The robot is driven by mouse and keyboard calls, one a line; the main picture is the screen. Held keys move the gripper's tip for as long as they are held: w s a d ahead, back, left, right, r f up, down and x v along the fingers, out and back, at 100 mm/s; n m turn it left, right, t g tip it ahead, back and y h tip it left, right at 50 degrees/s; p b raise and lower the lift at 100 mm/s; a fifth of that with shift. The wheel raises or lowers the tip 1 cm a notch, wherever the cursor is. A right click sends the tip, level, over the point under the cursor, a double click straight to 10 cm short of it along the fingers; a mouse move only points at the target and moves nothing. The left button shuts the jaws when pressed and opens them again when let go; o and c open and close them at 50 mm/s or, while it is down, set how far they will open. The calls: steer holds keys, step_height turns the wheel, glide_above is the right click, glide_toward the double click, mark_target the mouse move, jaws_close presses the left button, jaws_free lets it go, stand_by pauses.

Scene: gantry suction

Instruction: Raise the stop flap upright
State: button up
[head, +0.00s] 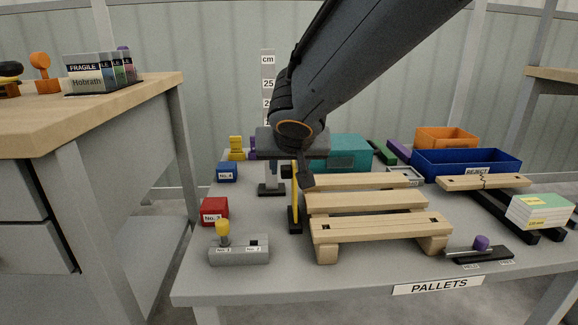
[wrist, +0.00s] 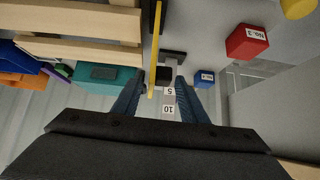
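A thin yellow bar (head: 296,195), the only part I can take for the stop flap, rises from a narrow black base (head: 294,226) just left of the pallet. I see it nearly edge-on, so I cannot tell how far it tilts. In the wrist view the yellow bar (wrist: 156,42) runs down from the top edge to between my fingers. My gripper (head: 297,178) is at the bar's upper, far end in the head view. In the wrist view my gripper (wrist: 160,80) has its fingers spread apart, with no visible grip on the bar.
The wooden pallet (head: 366,202) stands close on the right. A ruler post (head: 268,75) stands behind the bar. A red block (head: 215,210), a blue block (head: 227,173) and a grey peg block (head: 240,251) are left. A purple-knobbed slider (head: 481,244) sits front right.

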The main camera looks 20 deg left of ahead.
steer(key=p+v, duration=0.2)
steer(key=v, duration=0.6)
steer(key=shift+p, duration=0.4)
steer(key=shift+f, duration=0.1)
steer(key=s+d+f+g+h, duration=0.2)
steer(key=s+d+f+g, duration=0.2)
steer(key=s+d+f, duration=0.5)
steer(key=s+d+f+n+g, duration=0.1)
steer(key=s+d+g, duration=0.1)
steer(key=s, duration=0.5)
steer(key=s+d+n+g, duration=0.1)
steer(key=s+d+g, duration=0.15)
steer(key=s, duration=0.45)
steer(key=d+r+m+p, duration=0.3)
steer(key=d+r+p, duration=0.7)
steer(key=p, duration=0.8)
steer(key=d+r+m+h+p, duration=0.1)
steer(key=d+r+m+p, duration=0.2)
steer(key=d+r+p, duration=0.7)
step_height(320, 180, up, 6)
steer(key=p, duration=0.8)
steer(key=shift+d+r, duration=0.15)
steer(key=shift+d, duration=0.25)
